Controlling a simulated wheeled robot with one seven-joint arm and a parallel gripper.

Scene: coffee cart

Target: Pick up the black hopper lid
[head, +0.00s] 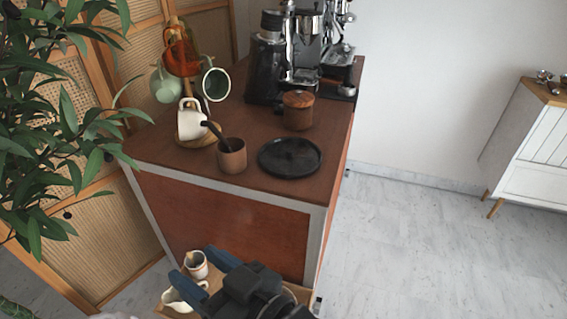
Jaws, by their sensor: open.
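A black grinder (264,72) stands at the back of the brown cart top. Its small hopper (272,27) has a dark top (272,14), which looks like the black hopper lid; it is too small to make out clearly. My gripper (191,264) is low at the front of the cart, below the cart top and far from the grinder. Its two blue fingers are apart, with small cream jugs showing between and beside them. It appears to hold nothing.
A round black tray (290,169) lies at the cart's front right. Near it are a brown cup (232,160) with a dark handle, a lidded brown pot (298,112) and a mug tree (180,60). An espresso machine (310,40) stands right of the grinder. A plant (60,120) fills the left.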

